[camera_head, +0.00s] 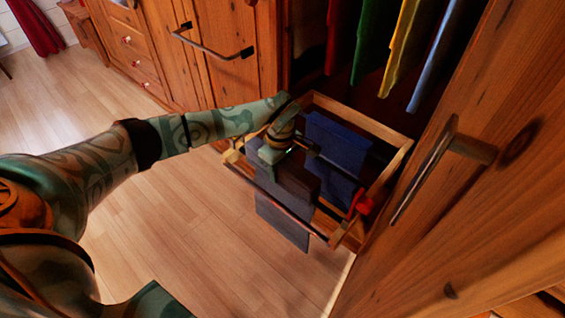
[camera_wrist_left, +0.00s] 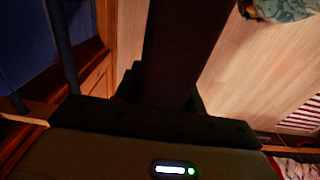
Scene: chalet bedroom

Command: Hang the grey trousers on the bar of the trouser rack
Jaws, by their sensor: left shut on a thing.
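The grey trousers (camera_head: 297,182) hang down from my left gripper (camera_head: 274,153) at the pulled-out trouser rack (camera_head: 400,157) in the head view. My left gripper is shut on them, above the rack's near left part. Their lower end shows below the rack's front rail. A dark bar (camera_head: 334,169) runs right from beside the gripper. I cannot tell whether the cloth lies over a bar or only hangs from the jaws. In the left wrist view the trousers (camera_wrist_left: 185,50) are a dark strip running away from the jaws. My right gripper is out of view.
Blue trousers (camera_head: 336,150) hang further back on the rack. A red piece (camera_head: 363,203) sits at its right side. Coloured garments (camera_head: 402,45) hang above. A wooden door with a long handle (camera_head: 424,172) stands close on the right. The floor (camera_head: 160,215) at left is clear.

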